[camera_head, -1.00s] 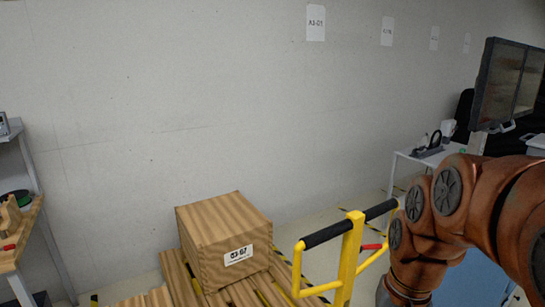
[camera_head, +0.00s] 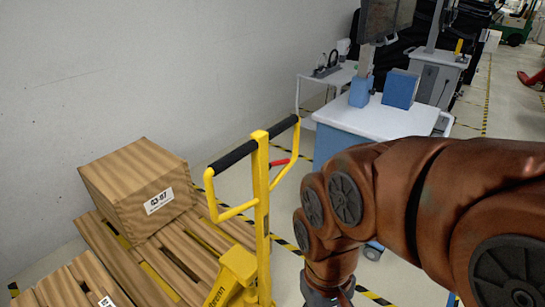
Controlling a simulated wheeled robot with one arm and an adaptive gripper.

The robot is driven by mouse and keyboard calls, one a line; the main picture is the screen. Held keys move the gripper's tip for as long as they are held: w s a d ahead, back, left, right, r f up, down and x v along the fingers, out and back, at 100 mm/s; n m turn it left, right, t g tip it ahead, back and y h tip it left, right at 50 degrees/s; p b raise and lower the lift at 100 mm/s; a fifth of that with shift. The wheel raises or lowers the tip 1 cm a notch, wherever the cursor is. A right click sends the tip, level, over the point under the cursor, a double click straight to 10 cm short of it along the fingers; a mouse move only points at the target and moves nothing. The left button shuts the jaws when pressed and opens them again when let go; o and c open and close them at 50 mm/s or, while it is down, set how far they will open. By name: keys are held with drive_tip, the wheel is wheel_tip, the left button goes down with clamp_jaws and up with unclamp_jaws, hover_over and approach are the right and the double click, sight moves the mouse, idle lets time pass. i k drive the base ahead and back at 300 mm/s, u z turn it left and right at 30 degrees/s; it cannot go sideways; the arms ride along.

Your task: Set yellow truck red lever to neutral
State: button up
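The yellow pallet truck (camera_head: 261,200) stands upright in the middle of the head view, with black grips on its handle. The red lever (camera_head: 280,162) sticks out on the right of the handle's column, below the right black grip. My gripper is not visible; my brown arm comes in from the right and bends down at the right of the truck, and its end runs off the bottom edge. A gap shows between the arm and the handle in the picture.
A wooden box (camera_head: 138,186) rests on a wooden pallet (camera_head: 130,256) left of the truck. A blue-sided cart (camera_head: 338,137) with a white top stands behind my arm, bearing a blue box (camera_head: 400,89). A white table (camera_head: 326,76) is at the wall. Yellow-black tape marks the floor.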

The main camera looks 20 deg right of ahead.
sight(285, 161)
drive_tip(key=z, duration=1.6)
drive_tip(key=k, duration=0.65)
drive_tip(key=u, duration=1.6)
drive_tip(key=i, duration=0.5)
